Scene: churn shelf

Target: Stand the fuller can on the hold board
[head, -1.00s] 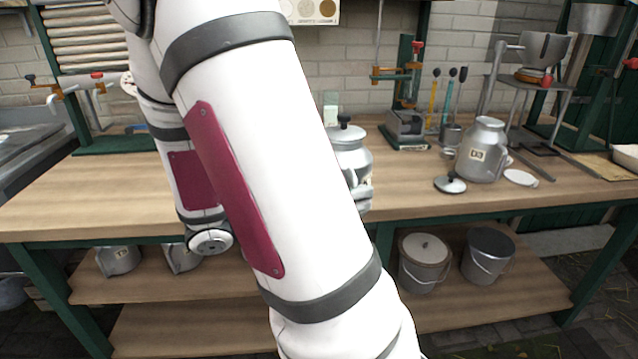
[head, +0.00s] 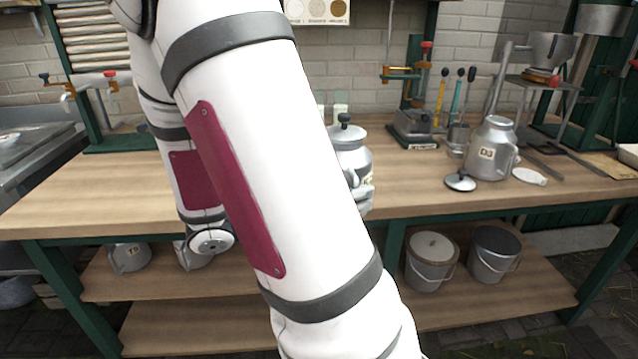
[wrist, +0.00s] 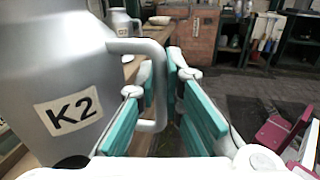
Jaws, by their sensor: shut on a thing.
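A grey metal can labelled K2 (wrist: 55,70) fills the left of the wrist view. My gripper (wrist: 160,110) has its teal fingers closed around the can's side handle (wrist: 155,75). In the head view this lidded can (head: 345,150) shows beside my arm, which hides its left part. It looks upright; whether its base touches the bench is hidden. I cannot tell the fill of either can, nor pick out the hold board.
Two buckets (head: 430,262) (head: 494,255) and a can (head: 128,257) sit on the lower shelf. My arm hides the middle.

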